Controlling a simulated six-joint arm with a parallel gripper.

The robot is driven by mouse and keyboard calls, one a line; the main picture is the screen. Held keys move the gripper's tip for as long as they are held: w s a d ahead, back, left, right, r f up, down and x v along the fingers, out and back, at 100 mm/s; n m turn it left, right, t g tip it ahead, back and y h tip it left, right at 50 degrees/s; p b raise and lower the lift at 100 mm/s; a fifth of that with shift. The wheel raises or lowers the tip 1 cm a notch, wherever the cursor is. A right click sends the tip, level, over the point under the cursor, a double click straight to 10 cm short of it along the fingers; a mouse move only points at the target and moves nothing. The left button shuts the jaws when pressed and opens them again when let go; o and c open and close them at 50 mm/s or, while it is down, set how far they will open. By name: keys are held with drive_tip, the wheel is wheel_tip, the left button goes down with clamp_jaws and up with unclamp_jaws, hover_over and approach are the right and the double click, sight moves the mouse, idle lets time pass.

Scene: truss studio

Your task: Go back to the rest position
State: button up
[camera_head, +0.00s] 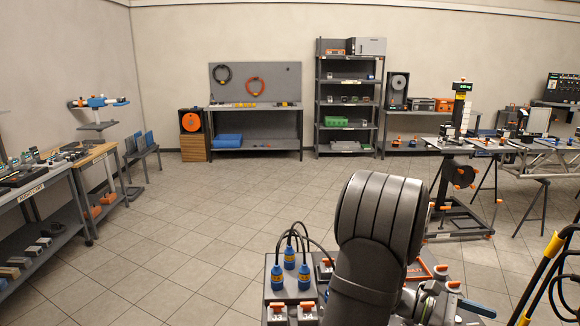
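A thick dark grey segment of my arm rises in the lower middle of the head view. It is bent at a ribbed, rounded joint and hides part of what lies behind it. My gripper and its fingers do not show in this view, so what they hold, if anything, cannot be seen.
Below the arm is a grey surface with blue cable connectors (289,259) and switches. A yellow rail (549,262) stands at the lower right. Workbenches line the left, back and right, with a grey shelf rack (318,100) behind.

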drive_tip(key=x, duration=0.4)
drive_tip(key=shift+v, duration=4.7)
drive_tip(key=w+r+m, duration=0.3)
drive_tip(key=r+m, duration=0.6)
drive_tip(key=r, duration=0.1)
drive_tip(key=w+r+m+y, duration=0.1)
drive_tip(key=w+r+m, duration=0.2)
drive_tip(key=r+m, duration=0.6)
drive_tip(key=shift+w+r+t, duration=0.3)
drive_tip(key=shift+r+t, duration=0.1)
drive_tip(key=shift+a, duration=0.15)
